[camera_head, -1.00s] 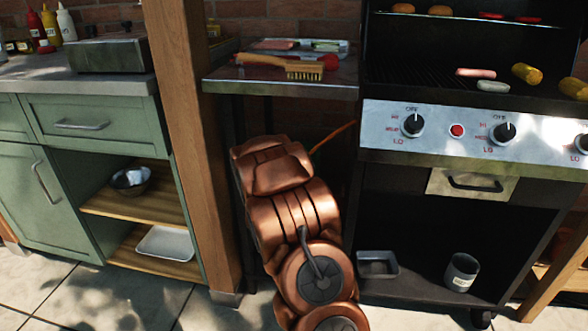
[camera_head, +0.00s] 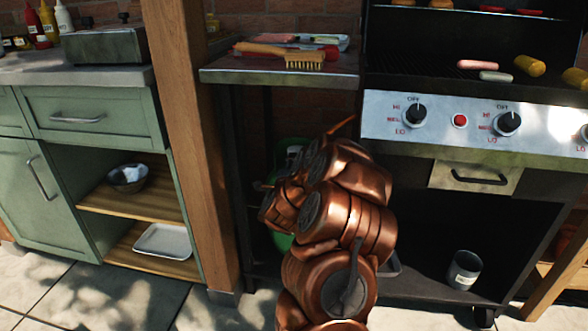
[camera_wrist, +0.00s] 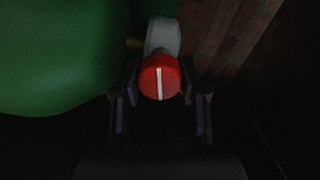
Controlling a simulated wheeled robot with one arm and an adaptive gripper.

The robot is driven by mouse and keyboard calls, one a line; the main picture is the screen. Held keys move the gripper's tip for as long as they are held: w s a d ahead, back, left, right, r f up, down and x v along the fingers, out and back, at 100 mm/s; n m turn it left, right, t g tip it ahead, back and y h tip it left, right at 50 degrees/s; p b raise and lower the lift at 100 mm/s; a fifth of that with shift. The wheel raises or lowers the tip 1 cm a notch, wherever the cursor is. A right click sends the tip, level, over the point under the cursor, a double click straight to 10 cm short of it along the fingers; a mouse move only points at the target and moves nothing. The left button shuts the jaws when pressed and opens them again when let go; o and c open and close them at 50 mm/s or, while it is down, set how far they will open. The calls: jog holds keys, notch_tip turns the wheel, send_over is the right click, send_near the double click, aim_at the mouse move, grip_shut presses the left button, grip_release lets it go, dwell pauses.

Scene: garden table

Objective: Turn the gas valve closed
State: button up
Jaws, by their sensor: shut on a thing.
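The gas valve's red knob (camera_wrist: 160,77) shows in the wrist view, with a white line on its face that stands nearly upright in the picture. It sits in front of a grey valve body (camera_wrist: 163,36) beside the green gas bottle (camera_wrist: 55,60). My gripper (camera_wrist: 160,97) has a finger on each side of the knob and is shut on it. In the head view the green gas bottle (camera_head: 281,240) is under the side shelf, mostly hidden behind my copper-coloured arm. The knob and my gripper are hidden there.
The side shelf (camera_head: 280,76) with a brush (camera_head: 304,61) is above the bottle. The grill's control panel (camera_head: 455,124) is to the right, and a wooden post (camera_head: 185,130) to the left. A brick wall (camera_wrist: 225,40) is close behind the valve.

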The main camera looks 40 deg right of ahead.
jog(key=shift+m+b, duration=0.4)
jog(key=shift+m, duration=0.5)
jog(key=o, duration=1.1)
jog(key=shift+v, duration=3.6)
